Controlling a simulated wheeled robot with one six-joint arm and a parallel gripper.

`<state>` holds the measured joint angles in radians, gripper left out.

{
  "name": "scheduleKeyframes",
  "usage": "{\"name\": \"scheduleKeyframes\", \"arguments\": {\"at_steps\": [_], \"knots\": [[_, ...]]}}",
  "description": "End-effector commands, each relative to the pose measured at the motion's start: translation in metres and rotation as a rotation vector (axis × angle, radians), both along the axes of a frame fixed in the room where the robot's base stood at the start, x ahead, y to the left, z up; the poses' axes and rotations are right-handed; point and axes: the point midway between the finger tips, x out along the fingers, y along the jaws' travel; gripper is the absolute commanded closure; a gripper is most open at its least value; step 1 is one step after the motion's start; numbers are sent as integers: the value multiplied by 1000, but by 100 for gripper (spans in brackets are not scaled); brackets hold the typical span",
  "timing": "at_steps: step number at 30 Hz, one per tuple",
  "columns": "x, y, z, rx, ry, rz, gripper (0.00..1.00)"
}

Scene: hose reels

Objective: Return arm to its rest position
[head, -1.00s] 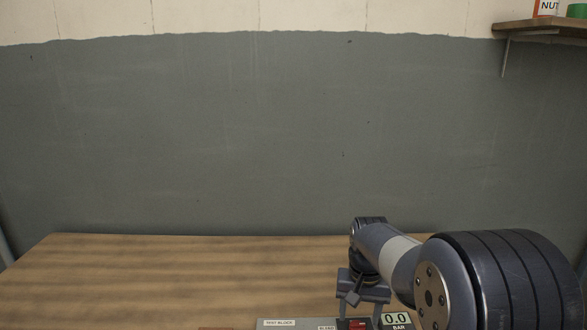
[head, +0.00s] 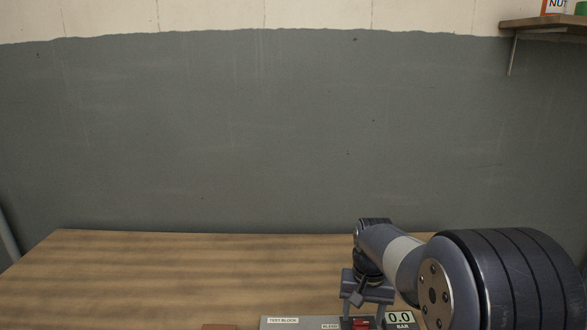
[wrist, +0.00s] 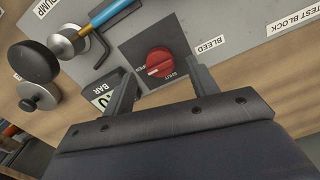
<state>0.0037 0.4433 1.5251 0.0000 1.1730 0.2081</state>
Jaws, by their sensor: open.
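My gripper (head: 363,302) is in the lower right of the head view, above the grey test block panel (head: 275,322) at the table's front. In the wrist view my gripper (wrist: 162,92) has its two fingers apart, with nothing held between them. Beyond the fingertips is a red bleed knob (wrist: 160,62) on a dark square plate, with OPEN and SHUT marks. I cannot tell from these views whether a finger touches the knob. The red knob also shows in the head view (head: 361,323), partly hidden by my gripper.
A gauge display (head: 399,318) reads 0.0 BAR beside the knob. In the wrist view, a blue hose (wrist: 108,14) with a metal fitting and a black round knob (wrist: 33,62) stand on the panel. The wooden table (head: 180,270) is clear behind. A shelf (head: 545,23) hangs upper right.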

Motion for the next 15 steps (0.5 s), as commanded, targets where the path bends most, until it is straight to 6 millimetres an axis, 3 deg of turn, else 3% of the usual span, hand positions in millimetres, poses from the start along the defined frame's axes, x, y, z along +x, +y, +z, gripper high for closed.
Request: {"name": "scheduleKeyframes", "arguments": {"at_steps": [12,15], "knots": [[0,0,83,0,-3,-1,44],[-1,0,54,0,6,-1,44]]}}
